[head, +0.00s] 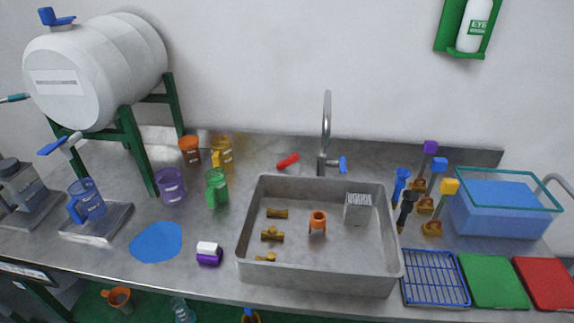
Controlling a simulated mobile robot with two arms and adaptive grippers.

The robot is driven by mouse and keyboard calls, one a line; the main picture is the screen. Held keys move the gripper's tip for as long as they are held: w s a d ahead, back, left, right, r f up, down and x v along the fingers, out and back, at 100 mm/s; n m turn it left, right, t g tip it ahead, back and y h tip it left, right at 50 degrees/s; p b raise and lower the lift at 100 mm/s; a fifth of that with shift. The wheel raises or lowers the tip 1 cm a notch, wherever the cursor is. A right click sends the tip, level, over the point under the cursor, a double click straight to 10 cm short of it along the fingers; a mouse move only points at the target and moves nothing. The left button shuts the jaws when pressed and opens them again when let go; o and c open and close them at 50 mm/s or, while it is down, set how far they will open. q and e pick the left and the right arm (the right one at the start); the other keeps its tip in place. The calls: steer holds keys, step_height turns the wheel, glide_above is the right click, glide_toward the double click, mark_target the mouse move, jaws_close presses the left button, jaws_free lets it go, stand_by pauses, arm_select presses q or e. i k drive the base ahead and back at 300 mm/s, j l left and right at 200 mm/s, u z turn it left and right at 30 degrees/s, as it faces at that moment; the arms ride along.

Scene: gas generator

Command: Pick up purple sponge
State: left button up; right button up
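The purple sponge (209,259) lies on the steel counter, near its front edge, to the left of the sink. Its lower part is purple and a white layer (207,247) sits on top of it. Nothing covers it. Neither of my grippers is in the head view.
A flat blue puddle-like patch (156,242) lies left of the sponge. The steel sink (320,278) is to its right, with brass fittings inside. A green mug (216,187) and purple jug (171,187) stand behind. The counter right around the sponge is clear.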

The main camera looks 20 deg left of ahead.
mark_target(207, 252)
steer(key=u, duration=1.3)
